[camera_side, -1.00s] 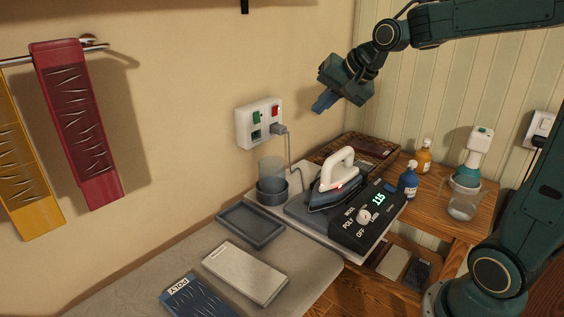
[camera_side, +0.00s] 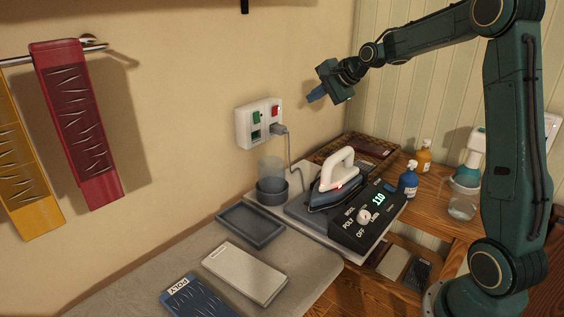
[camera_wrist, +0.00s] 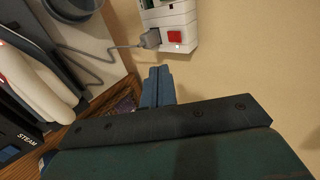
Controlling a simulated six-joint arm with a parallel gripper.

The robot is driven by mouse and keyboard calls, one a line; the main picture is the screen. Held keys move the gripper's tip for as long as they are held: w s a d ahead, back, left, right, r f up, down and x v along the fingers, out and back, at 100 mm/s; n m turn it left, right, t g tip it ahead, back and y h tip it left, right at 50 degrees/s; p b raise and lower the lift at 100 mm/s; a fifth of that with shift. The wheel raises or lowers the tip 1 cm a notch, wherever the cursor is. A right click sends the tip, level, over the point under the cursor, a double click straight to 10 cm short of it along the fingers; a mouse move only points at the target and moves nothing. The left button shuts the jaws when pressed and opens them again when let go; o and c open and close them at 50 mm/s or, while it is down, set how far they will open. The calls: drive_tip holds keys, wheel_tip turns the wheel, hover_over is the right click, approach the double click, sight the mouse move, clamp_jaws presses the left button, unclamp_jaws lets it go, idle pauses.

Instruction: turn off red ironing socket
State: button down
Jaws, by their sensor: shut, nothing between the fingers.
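The white wall socket box (camera_side: 243,128) is on the beige wall, with a green switch (camera_side: 257,117) on its left and a red switch (camera_side: 275,111) on its right. A grey plug with a cord sits in the socket below the red switch. In the wrist view the red switch (camera_wrist: 174,37) shows at the top, beside the grey plug (camera_wrist: 149,40). My gripper (camera_side: 312,96) is shut and empty, to the right of the socket box and apart from it. Its blue fingers also show in the wrist view (camera_wrist: 157,86), below the plug and red switch.
The white iron (camera_side: 336,170) stands on its base below, beside a control box (camera_side: 368,217) whose display reads 110. The plug's cord runs down toward it. A clear cup (camera_side: 271,172) stands under the socket. The wall space between gripper and socket looks clear.

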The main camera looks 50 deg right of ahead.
drive_tip(key=shift+w, duration=0.1)
idle(0.3)
approach(275, 106)
drive_tip(key=shift+s+f+x, duration=0.2)
drive_tip(key=shift+x, duration=1)
drive_tip(key=shift+s+f+x, duration=0.15)
drive_tip(key=shift+f+x, duration=0.1)
drive_tip(key=shift+x, duration=0.9)
drive_tip(key=shift+s+f+x, duration=0.2)
drive_tip(key=shift+x, duration=1)
drive_tip(key=shift+w, duration=0.1)
drive_tip(key=shift+w+r, duration=0.15)
drive_tip(key=shift+w, duration=0.05)
drive_tip(key=shift+d+r, duration=0.1)
drive_tip(key=shift+r, duration=0.1)
drive_tip(key=shift+r, duration=0.55)
